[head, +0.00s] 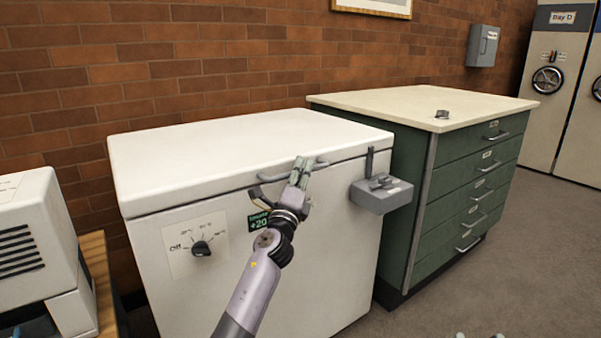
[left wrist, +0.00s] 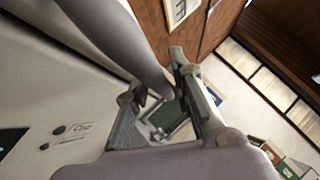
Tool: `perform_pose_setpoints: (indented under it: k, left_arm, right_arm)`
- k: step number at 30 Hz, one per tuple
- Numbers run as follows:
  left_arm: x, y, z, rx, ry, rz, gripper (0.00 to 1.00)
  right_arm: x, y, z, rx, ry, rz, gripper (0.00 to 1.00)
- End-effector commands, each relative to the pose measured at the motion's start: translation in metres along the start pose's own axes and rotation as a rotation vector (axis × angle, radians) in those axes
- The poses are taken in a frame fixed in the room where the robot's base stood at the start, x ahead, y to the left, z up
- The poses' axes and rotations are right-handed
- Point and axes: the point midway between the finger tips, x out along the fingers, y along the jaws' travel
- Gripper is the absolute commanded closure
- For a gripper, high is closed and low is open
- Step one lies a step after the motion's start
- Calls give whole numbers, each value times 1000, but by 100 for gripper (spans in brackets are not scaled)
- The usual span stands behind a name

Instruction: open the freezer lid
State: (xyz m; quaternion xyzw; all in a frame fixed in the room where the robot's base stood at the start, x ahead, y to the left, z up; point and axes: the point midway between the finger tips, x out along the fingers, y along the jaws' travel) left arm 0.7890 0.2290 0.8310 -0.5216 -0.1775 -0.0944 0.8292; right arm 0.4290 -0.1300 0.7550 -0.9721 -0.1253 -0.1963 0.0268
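The white chest freezer (head: 290,270) stands against the brick wall. Its lid (head: 220,150) lies flat and closed on the body. A grey bar handle (head: 322,164) runs along the lid's front edge. My left gripper (head: 300,170) is at the handle, with its fingertips over the bar and partly hiding it. In the left wrist view the grey handle (left wrist: 125,45) looms close beside the fingers (left wrist: 185,90); whether they clamp it is unclear. Two small, separated tips of my right gripper (head: 480,336) show at the bottom edge, away from the freezer.
A grey latch box (head: 382,195) juts from the freezer's front right. A dial (head: 201,248) and a green display (head: 259,221) are on its front. A green drawer cabinet (head: 470,180) stands close on the right, a white machine (head: 40,240) at left. Floor (head: 530,250) at right is clear.

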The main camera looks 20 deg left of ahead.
Motion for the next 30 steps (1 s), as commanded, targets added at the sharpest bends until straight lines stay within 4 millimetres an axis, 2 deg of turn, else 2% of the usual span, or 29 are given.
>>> perform_pose_setpoints:
  k: [9,30]
  left_arm:
    - [0,0,0,0,0,0,100]
    - [0,0,0,2,0,3,100]
  right_arm:
    - [0,0,0,0,0,0,60]
    - [1,0,0,0,-3,1,60]
